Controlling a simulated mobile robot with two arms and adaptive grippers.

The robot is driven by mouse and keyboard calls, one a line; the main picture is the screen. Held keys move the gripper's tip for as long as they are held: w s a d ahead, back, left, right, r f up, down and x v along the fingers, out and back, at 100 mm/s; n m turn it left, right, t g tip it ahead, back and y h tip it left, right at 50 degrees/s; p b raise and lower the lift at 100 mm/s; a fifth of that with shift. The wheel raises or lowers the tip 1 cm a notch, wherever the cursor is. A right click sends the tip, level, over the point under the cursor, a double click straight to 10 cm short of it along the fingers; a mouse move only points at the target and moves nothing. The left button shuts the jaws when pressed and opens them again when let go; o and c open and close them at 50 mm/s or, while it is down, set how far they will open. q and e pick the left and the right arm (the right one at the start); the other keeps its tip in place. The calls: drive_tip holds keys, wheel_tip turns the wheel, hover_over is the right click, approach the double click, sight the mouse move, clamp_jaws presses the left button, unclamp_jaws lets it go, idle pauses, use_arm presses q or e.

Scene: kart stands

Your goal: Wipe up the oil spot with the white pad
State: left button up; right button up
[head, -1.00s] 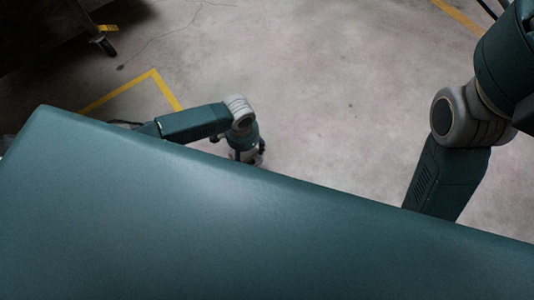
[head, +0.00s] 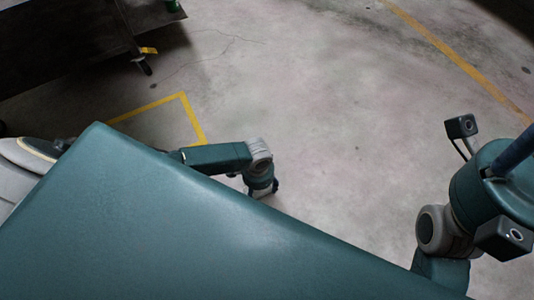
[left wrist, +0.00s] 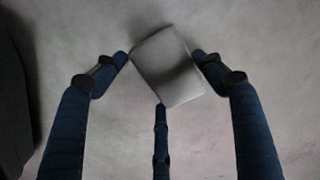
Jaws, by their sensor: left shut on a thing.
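The white pad (left wrist: 168,58) looks pale grey in the left wrist view, with a dark shadow across it. It sits between the three dark blue fingers of my left gripper (left wrist: 167,72), which is shut on it. In the head view my left gripper (head: 262,188) hangs low over the floor, beyond the edge of my teal body; I cannot make out the pad there. My right arm is at the right edge, and its fingertips cannot be made out. I see no clear oil spot, only small dark marks on the floor, one of them right of centre (head: 357,147).
Bare concrete floor (head: 320,90) lies open in the middle. A yellow corner line (head: 182,96) is left of my left gripper, and another yellow line (head: 440,45) runs at upper right. A dark stand (head: 70,45) on casters is at upper left.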

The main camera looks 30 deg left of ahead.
use_arm(q)
drive_tip(key=shift+r+p, duration=2.35)
drive_tip(key=shift+w, duration=0.1)
